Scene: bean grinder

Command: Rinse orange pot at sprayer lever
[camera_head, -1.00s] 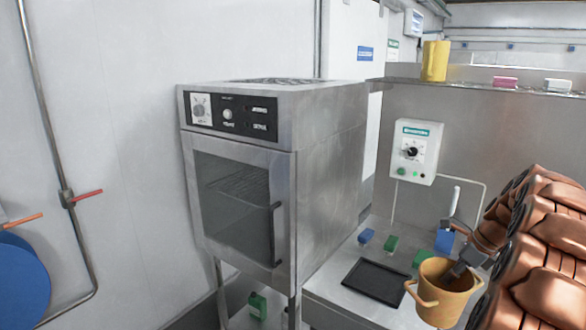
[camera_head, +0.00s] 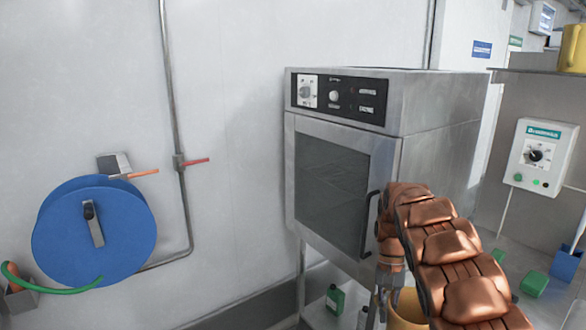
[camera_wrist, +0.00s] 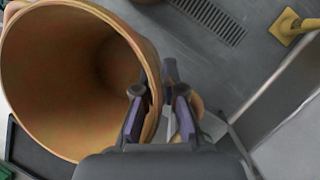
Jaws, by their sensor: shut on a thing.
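The orange pot (camera_head: 406,311) is at the bottom of the head view, partly behind my copper-coloured arm. In the wrist view the pot (camera_wrist: 62,85) fills the left side, its open mouth towards the camera; the inside looks empty. My gripper (camera_wrist: 160,95) is shut on the pot's wall near the rim, a finger on either side. In the head view my gripper (camera_head: 384,292) is small and partly hidden. On the left wall are an orange-handled lever (camera_head: 143,174) by a blue hose reel (camera_head: 95,230) and a red-handled lever (camera_head: 196,161) on a pipe. I cannot tell which is the sprayer lever.
A steel oven (camera_head: 345,170) stands close behind the pot and arm. A green hose (camera_head: 60,287) runs from the reel to a holder (camera_head: 18,298) at lower left. A control box (camera_head: 541,155) hangs at right.

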